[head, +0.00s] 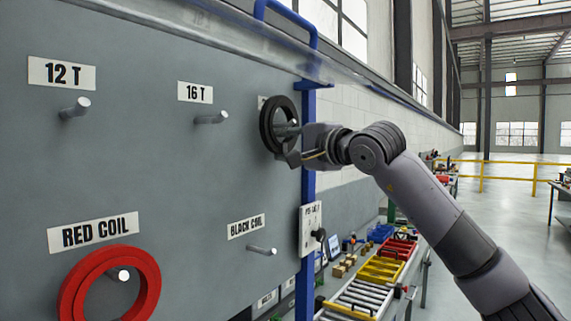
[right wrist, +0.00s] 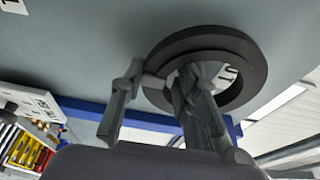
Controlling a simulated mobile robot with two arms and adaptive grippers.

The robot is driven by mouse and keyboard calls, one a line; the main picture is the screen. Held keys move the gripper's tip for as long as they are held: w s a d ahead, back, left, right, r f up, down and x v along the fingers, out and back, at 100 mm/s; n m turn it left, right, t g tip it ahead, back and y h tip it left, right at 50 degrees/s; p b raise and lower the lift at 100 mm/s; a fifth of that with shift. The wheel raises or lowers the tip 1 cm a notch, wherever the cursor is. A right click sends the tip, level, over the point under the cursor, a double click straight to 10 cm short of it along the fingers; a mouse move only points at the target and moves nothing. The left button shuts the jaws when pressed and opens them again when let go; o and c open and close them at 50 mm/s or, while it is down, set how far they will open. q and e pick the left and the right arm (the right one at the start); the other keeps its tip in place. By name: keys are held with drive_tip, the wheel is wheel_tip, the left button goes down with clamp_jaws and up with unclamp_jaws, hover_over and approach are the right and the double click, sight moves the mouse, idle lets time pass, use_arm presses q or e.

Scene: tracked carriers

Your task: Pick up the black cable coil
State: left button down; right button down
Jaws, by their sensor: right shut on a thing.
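The black cable coil (head: 267,126) is a thick dark ring near the board's upper right edge. My right gripper (head: 291,142) is shut on its rim. In the right wrist view, one finger of the gripper (right wrist: 160,84) passes into the hole of the coil (right wrist: 205,44) and the other lies outside the rim. A pale label is partly hidden behind the coil. I cannot tell whether a peg is still inside the ring. My left gripper is not in view.
A red coil (head: 150,280) hangs on a peg at lower left of the grey board (head: 150,160). The pegs under "12 T" (head: 75,108) and "16 T" (head: 211,118) are bare. A blue post (head: 308,185) runs along the board's right edge. Yellow and red bins (head: 381,270) stand below.

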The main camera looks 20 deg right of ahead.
drive_tip(key=b+v, duration=0.6)
drive_tip(key=v, duration=1.2)
drive_tip(key=shift+s+r+b, duration=0.2)
drive_tip(key=shift+b, duration=0.15)
drive_tip(key=shift+w, duration=0.1)
